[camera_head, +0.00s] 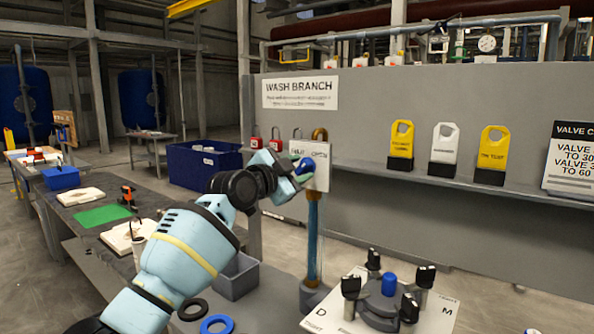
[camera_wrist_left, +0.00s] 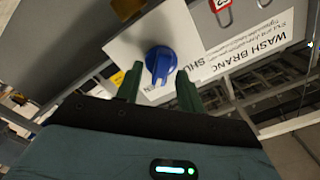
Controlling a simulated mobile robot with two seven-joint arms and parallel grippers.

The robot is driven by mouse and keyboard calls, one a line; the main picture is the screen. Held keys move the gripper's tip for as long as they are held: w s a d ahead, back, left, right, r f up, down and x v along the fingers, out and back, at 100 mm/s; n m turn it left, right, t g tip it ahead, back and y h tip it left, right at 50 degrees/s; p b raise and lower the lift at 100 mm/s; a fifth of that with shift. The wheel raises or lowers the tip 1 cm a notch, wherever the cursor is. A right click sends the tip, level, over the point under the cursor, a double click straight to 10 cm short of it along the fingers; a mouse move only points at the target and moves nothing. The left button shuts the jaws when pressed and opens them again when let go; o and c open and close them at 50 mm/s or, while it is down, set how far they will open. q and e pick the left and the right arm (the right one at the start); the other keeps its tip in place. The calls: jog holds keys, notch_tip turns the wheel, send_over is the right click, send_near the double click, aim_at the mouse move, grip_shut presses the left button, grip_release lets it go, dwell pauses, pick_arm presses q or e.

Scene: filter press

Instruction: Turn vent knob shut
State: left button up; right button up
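The blue vent knob (camera_wrist_left: 160,62) sits on a white plate in the left wrist view, with its grip bar pointing roughly toward my gripper. In the head view a bit of the knob (camera_head: 305,166) shows beside the white plate (camera_head: 318,178) on the upright pipe. My left gripper (camera_wrist_left: 159,86) is open, with one green finger on each side of the knob's near end. Gaps show between fingers and knob; whether either touches is unclear. In the head view my left gripper (camera_head: 293,168) reaches the plate, its fingers partly hidden. My right gripper is not in view.
The grey panel with the WASH BRANCH sign (camera_head: 300,92) stands behind the pipe (camera_head: 315,235). Red padlocks (camera_head: 276,140) hang near the plate. A grey bin (camera_head: 238,277) and a clamp fixture with black knobs (camera_head: 385,300) stand below on the bench.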

pick_arm(q)
jog(key=shift+c, duration=0.2)
grip_shut()
jog(key=shift+n, duration=0.3)
jog(key=n, duration=0.3)
jog(key=shift+n, duration=0.4)
jog(key=n, duration=0.2)
jog(key=n+p, duration=0.1)
jog(key=n, duration=0.2)
jog(key=shift+w+a+r, duration=0.1)
jog(key=shift+a+r, duration=0.05)
jog(key=n, duration=0.5)
jog(key=shift+n+p, duration=0.3)
jog(key=shift+p, duration=0.05)
jog(key=shift+w+a+f+n, duration=0.1)
jog(key=shift+f+n, duration=0.1)
jog(key=shift+n, duration=1.2)
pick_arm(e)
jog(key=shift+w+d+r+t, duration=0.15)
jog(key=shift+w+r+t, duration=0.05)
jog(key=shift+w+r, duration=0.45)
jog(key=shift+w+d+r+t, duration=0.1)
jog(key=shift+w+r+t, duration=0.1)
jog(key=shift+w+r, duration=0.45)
